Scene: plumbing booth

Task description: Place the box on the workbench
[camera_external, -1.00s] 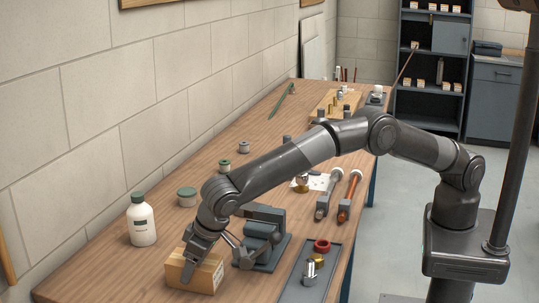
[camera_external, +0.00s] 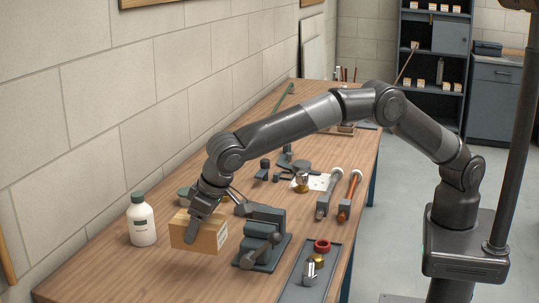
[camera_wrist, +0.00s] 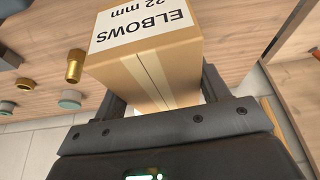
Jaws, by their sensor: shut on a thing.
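The box (camera_external: 210,238) is a tan cardboard carton with a white label and a tape strip. In the wrist view the box (camera_wrist: 150,62) shows the label "ELBOWS 22 mm". My gripper (camera_external: 204,210) comes down on it from above and is shut on it, with one finger on either side in the wrist view. The box is slightly tilted and appears to hang above the near part of the wooden workbench (camera_external: 115,270). The box hides the bench just behind it.
A grey vise (camera_external: 264,238) stands close to the right of the box. A white bottle (camera_external: 142,222) stands to its left, by the wall. A grey tray (camera_external: 297,290) holds a red ring and metal fittings. The bench's near left part is bare.

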